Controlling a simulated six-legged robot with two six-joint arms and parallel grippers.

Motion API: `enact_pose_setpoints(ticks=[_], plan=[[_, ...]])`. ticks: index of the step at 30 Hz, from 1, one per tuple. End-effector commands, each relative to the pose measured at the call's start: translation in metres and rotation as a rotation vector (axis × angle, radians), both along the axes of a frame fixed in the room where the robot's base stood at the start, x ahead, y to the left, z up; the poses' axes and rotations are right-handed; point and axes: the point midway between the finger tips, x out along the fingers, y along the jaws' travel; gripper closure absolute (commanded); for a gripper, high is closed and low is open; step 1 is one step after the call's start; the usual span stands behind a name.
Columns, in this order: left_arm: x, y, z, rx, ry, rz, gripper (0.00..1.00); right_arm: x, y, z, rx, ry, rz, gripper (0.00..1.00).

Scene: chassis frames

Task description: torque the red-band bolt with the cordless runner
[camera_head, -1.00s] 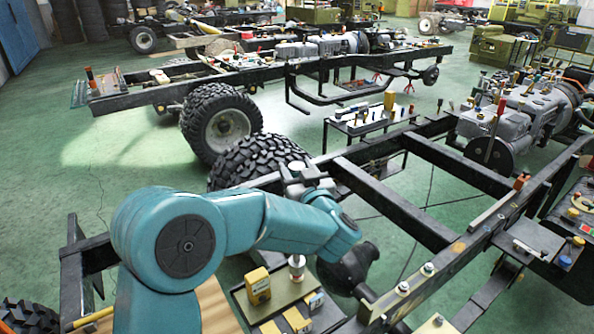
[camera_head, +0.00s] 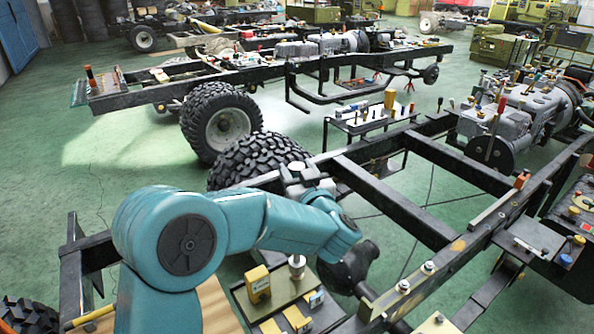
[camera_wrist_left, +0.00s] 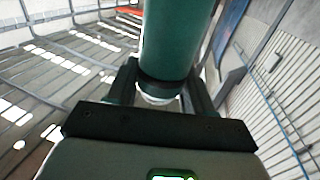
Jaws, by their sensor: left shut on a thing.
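My left gripper (camera_wrist_left: 160,88) is shut on a dark green cylindrical body, seemingly the cordless runner (camera_wrist_left: 178,40), which stands between the two black fingers in the left wrist view. The runner's far end is cut off at the top. In the head view, my teal left arm reaches in from the lower left, and a small grey wrist or gripper part (camera_head: 304,176) shows by the chassis frame. The runner cannot be made out there. Bolts stand on the near chassis rail (camera_head: 455,250), one at its middle (camera_head: 428,267); no red band is discernible. My right gripper is out of view.
A tray (camera_head: 283,294) with yellow boxes and a silver cylinder lies below my arm. A grey engine (camera_head: 520,112) sits on the frame at right. A small parts table (camera_head: 350,128) stands behind. Open green floor (camera_head: 130,155) lies at left.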

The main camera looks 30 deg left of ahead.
Motion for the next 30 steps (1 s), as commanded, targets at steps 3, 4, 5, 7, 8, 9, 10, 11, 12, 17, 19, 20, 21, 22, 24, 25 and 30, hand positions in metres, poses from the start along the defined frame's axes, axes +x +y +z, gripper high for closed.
enact_pose_setpoints(ticks=[3, 4, 5, 7, 8, 9, 10, 11, 12, 17, 19, 20, 21, 22, 24, 25, 30], plan=[[0.0000, 0.0003, -0.0012, 0.002, -0.005, 0.001, 1.00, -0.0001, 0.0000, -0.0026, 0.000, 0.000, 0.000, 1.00], [0.0000, 0.0004, -0.0018, 0.002, -0.005, 0.001, 1.00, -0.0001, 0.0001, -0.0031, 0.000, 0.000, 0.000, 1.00], [0.0000, 0.0003, -0.0025, 0.002, -0.005, 0.001, 1.00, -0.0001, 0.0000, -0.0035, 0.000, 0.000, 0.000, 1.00], [0.0000, 0.0004, -0.0037, 0.002, -0.005, 0.001, 1.00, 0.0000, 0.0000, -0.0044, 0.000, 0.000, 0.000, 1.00], [0.0000, 0.0004, -0.0040, 0.003, -0.006, 0.001, 1.00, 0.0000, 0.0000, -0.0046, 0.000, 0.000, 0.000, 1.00], [0.0000, 0.0004, -0.0042, 0.003, -0.006, 0.001, 1.00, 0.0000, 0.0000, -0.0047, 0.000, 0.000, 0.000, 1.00], [0.0000, 0.0004, -0.0042, 0.003, -0.006, 0.001, 1.00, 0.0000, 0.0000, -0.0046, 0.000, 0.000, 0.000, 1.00], [0.0000, 0.0004, -0.0041, 0.003, -0.006, 0.001, 1.00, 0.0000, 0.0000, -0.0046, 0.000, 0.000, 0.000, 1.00], [0.0000, 0.0004, -0.0040, 0.003, -0.006, 0.001, 1.00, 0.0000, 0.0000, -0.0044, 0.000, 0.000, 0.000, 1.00], [0.0000, 0.0003, -0.0039, 0.002, -0.005, 0.001, 1.00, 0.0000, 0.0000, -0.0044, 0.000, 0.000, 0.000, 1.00], [0.0000, 0.0003, -0.0039, 0.002, -0.005, 0.001, 1.00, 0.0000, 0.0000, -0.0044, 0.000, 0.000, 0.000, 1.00], [0.0000, 0.0003, -0.0039, 0.002, -0.005, 0.001, 1.00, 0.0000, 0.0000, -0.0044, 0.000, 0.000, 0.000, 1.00], [0.0000, 0.0003, -0.0041, 0.002, -0.005, 0.001, 1.00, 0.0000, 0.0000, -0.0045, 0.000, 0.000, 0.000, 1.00], [0.0000, 0.0003, -0.0043, 0.002, -0.005, 0.001, 1.00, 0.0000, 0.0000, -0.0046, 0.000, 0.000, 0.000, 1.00], [0.0000, 0.0003, -0.0051, 0.003, -0.005, 0.001, 1.00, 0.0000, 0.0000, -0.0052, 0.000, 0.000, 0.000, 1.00], [0.0001, 0.0002, -0.0056, 0.003, -0.005, 0.001, 1.00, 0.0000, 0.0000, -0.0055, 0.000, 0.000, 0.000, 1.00], [0.0001, 0.0002, -0.0094, 0.003, -0.005, 0.001, 1.00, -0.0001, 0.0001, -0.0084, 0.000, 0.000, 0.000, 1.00]])
